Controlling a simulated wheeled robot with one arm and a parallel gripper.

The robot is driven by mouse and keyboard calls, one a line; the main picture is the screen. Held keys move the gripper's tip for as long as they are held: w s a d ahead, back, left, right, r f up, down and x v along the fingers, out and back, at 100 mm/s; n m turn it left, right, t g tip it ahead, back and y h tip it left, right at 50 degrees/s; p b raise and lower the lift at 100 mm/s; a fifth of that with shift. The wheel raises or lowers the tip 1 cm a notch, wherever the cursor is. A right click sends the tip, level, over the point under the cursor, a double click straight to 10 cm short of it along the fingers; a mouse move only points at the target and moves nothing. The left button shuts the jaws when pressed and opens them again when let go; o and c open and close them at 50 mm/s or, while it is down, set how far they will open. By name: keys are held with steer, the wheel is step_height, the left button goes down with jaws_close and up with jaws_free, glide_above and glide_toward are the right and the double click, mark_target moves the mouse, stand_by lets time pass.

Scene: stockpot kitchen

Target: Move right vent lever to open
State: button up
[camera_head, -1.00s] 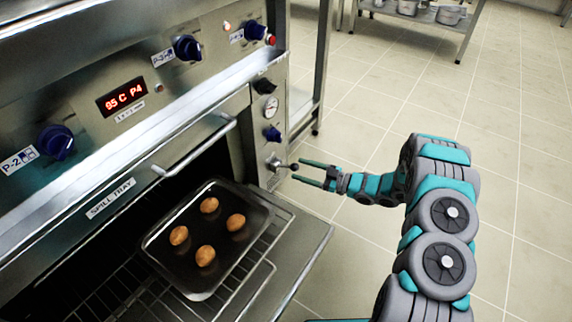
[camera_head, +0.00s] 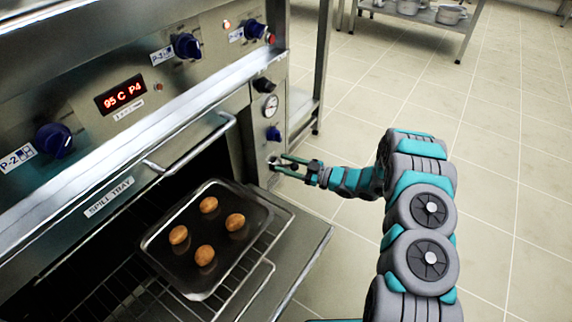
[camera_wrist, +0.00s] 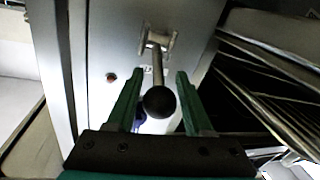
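The right vent lever (camera_wrist: 157,70) is a metal rod with a black ball knob (camera_wrist: 160,102), on a bracket on the oven's right-hand front panel. In the wrist view the knob lies between my gripper's two green fingers, with a visible gap to each. My gripper (camera_wrist: 156,78) is open around the lever. In the head view my gripper (camera_head: 281,165) is at the lower part of that panel, and its fingers largely hide the lever. I cannot tell whether a finger touches the rod.
The oven door (camera_head: 300,262) is down, with a dark tray (camera_head: 157,246) of several brown round items on the rack, left of my arm. A blue knob (camera_head: 273,134) and a dial gauge (camera_head: 271,106) sit above the lever. The tiled floor on the right is clear.

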jaws_close()
stand_by(1.1)
